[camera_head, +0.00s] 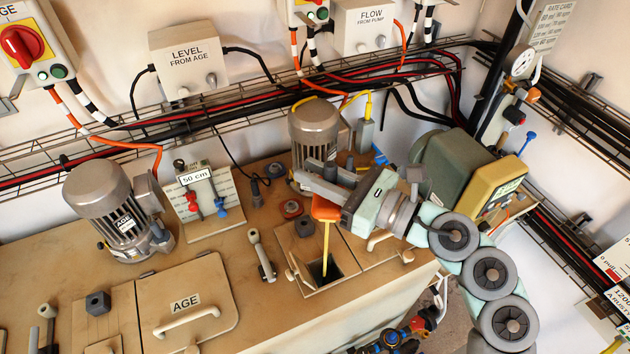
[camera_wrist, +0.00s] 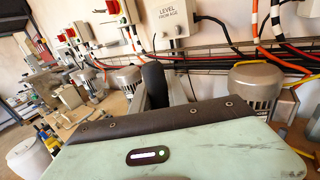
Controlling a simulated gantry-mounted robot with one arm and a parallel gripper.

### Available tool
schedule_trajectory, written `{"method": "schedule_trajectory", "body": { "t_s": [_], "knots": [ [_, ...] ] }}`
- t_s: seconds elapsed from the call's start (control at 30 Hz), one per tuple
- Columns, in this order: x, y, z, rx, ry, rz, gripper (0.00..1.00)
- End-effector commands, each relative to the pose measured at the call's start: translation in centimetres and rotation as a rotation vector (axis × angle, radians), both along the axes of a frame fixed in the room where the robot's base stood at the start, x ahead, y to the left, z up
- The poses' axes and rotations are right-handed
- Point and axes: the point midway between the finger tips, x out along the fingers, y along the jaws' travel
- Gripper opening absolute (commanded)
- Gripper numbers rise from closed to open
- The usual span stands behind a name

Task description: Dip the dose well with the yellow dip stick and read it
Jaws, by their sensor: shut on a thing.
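The yellow dip stick (camera_head: 326,245), with an orange upper part (camera_head: 325,209), hangs roughly upright in the head view. My gripper (camera_head: 314,180) is shut at its top end. In the wrist view a dark upright grip (camera_wrist: 155,86) stands between my two grey fingers; the yellow length is hidden there. The stick's lower end is over or inside the dark square opening (camera_head: 318,271) in the tank top, which I take as the dose well. I cannot tell how deep the tip is or whether it touches liquid.
A motor (camera_head: 315,135) stands just behind my gripper, and another motor (camera_head: 107,205) is at left. A board marked 50 cm (camera_head: 195,177) stands between them. The AGE lid (camera_head: 190,300) is closed. A grey lever (camera_head: 262,255) is left of the opening. A green and yellow unit (camera_head: 448,170) is at right.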

Motion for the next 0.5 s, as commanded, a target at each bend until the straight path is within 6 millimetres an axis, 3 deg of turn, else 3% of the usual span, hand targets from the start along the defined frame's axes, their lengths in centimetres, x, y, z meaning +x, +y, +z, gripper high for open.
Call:
{"method": "schedule_trajectory", "body": {
  "t_s": [0.5],
  "knots": [
    [0.0,0.0,7.3,0.001,-0.003,-0.001,0.00]
  ]
}}
